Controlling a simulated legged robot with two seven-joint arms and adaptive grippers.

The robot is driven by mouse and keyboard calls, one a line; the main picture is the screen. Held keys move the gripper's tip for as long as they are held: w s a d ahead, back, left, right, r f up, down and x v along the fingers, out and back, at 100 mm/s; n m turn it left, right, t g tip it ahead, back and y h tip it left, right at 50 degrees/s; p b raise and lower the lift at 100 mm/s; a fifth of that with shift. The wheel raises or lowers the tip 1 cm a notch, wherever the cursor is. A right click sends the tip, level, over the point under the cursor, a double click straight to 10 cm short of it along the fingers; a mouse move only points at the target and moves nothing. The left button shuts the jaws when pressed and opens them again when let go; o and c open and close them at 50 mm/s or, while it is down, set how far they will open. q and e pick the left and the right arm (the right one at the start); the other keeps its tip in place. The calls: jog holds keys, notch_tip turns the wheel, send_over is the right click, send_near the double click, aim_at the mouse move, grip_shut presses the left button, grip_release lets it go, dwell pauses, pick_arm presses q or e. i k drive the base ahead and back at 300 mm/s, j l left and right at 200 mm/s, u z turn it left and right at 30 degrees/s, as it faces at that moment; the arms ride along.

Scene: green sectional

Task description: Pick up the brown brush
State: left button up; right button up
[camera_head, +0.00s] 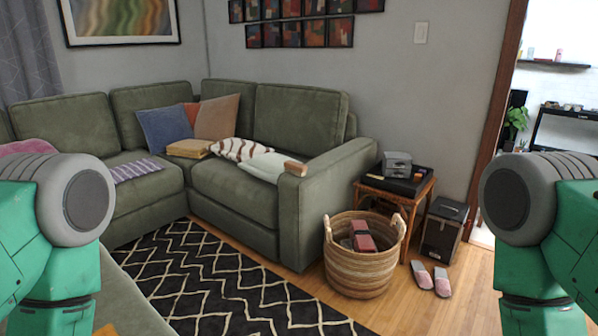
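Neither gripper is in view, and nothing is seen touching the brush.
A woven basket (362,272) with a red item stands in front of the sofa arm. A wooden side table (397,195) with a black tray, a dark box (443,232) and pink slippers (432,279) are to the right. A patterned rug (215,285) covers the floor left.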

aim_at(298, 169)
jog(key=u, duration=1)
jog(key=z, duration=1)
jog(key=i+z, duration=0.35)
jog(key=i, duration=1.5)
